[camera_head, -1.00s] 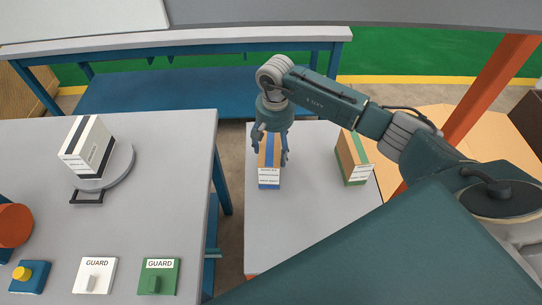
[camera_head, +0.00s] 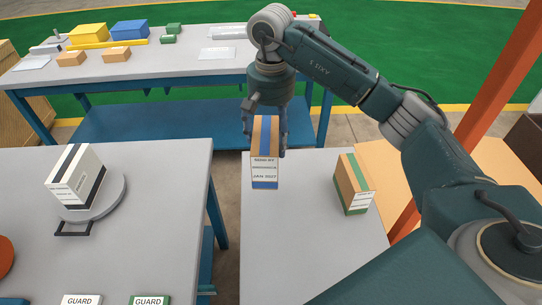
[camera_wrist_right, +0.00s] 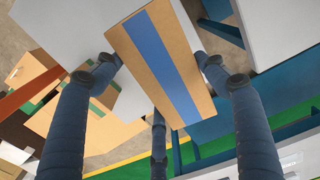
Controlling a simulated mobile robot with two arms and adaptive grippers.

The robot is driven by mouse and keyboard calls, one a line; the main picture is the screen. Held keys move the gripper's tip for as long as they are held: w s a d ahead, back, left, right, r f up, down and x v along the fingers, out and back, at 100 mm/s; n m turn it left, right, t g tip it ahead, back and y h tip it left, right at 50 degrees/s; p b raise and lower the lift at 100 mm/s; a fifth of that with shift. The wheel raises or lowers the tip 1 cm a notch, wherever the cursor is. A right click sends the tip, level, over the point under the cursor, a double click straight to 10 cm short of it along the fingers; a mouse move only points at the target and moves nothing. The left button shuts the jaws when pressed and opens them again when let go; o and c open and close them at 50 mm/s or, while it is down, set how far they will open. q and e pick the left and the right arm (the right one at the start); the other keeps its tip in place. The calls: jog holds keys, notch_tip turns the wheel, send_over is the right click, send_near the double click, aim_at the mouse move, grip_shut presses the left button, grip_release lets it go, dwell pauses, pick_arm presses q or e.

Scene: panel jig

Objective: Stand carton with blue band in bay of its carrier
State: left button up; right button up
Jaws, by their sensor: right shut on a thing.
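The carton with the blue band (camera_head: 264,165) is tan, with a printed white label on its front. My right gripper (camera_head: 266,138) is shut on it from above, with fingers at its sides. The carton is upright, raised above the grey table on the right. In the right wrist view, the carton (camera_wrist_right: 165,60) shows its tan top with the blue stripe between the fingers (camera_wrist_right: 158,68). I cannot pick out the carrier or its bay with certainty. My left gripper is not in view.
A tan carton with a green band (camera_head: 354,184) stands on the right grey table (camera_head: 300,250). A white carton with a dark band (camera_head: 75,178) sits on a round grey plate (camera_head: 108,200) on the left table. The far table (camera_head: 190,65) holds yellow, blue and green items.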

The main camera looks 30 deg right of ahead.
jog(key=shift+r, duration=2.05)
jog(key=s+a+f+n, duration=0.3)
jog(key=s+a, duration=0.1)
jog(key=s, duration=0.4)
jog(key=s+a+f+n, duration=0.2)
jog(key=s+a, duration=0.3)
jog(key=s, duration=0.4)
jog(key=shift+f+n, duration=0.4)
jog(key=shift+n, duration=0.2)
jog(key=shift+w+d, duration=0.1)
jog(key=shift+d, duration=0.05)
jog(key=shift+r, duration=0.1)
